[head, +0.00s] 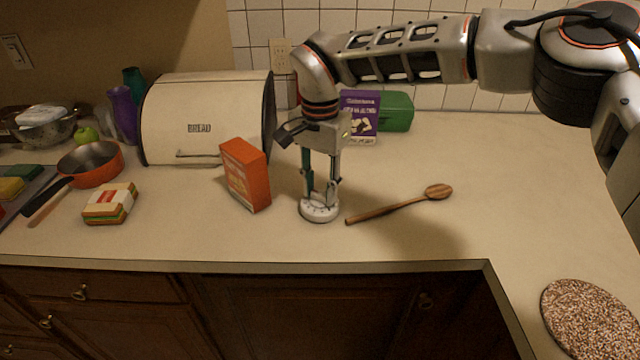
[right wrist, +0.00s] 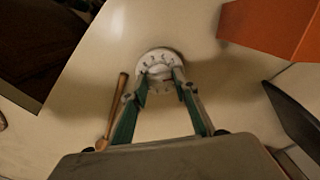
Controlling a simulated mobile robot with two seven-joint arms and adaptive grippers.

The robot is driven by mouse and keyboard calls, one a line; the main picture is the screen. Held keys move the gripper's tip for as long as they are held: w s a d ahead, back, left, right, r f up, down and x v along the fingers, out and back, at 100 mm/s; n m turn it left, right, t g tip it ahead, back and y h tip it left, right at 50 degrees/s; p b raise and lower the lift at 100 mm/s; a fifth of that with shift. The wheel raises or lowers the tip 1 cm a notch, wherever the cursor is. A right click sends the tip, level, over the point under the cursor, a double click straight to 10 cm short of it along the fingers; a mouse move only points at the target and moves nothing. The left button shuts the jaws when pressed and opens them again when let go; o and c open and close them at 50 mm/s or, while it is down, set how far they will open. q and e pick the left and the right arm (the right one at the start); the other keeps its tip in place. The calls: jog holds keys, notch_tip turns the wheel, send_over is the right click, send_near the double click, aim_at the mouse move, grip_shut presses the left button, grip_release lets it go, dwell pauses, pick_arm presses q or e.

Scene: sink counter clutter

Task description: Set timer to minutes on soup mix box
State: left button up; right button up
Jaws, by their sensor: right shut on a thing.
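A round white kitchen timer (head: 319,209) with dark dial marks lies flat on the counter near its front edge. My right gripper (head: 320,196) points straight down at it and is shut on its dial. In the right wrist view the timer (right wrist: 158,64) sits between the green-sided fingertips of the gripper (right wrist: 161,80). An orange box (head: 246,175) stands just left of the timer, and part of it shows in the right wrist view (right wrist: 270,25). A purple box (head: 359,115) stands behind the gripper. I cannot read which box is soup mix. My left gripper is not in view.
A wooden spoon (head: 400,204) lies close to the right of the timer. A bread box (head: 207,120) and a green container (head: 397,111) stand at the back. A sandwich (head: 110,203) and an orange pan (head: 92,163) are at left.

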jog(key=m+p, duration=0.2)
jog(key=m, duration=0.1)
jog(key=shift+r+m, duration=0.1)
jog(key=shift+m, duration=0.2)
jog(key=m, duration=0.2)
jog(key=shift+m+p, duration=0.3)
jog(key=shift+p, duration=0.1)
jog(key=m, duration=0.3)
jog(key=shift+m, duration=0.3)
jog(key=m, duration=0.4)
jog(key=shift+m+p, duration=0.3)
jog(key=m, duration=0.5)
jog(key=shift+m, duration=0.3)
jog(key=m+b, duration=0.1)
jog(key=m, duration=0.8)
jog(key=shift+m+b, duration=0.3)
jog(key=shift+m, duration=0.1)
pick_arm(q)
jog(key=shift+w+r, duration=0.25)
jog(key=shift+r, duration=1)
pick_arm(e)
jog(key=shift+m, duration=2.2)
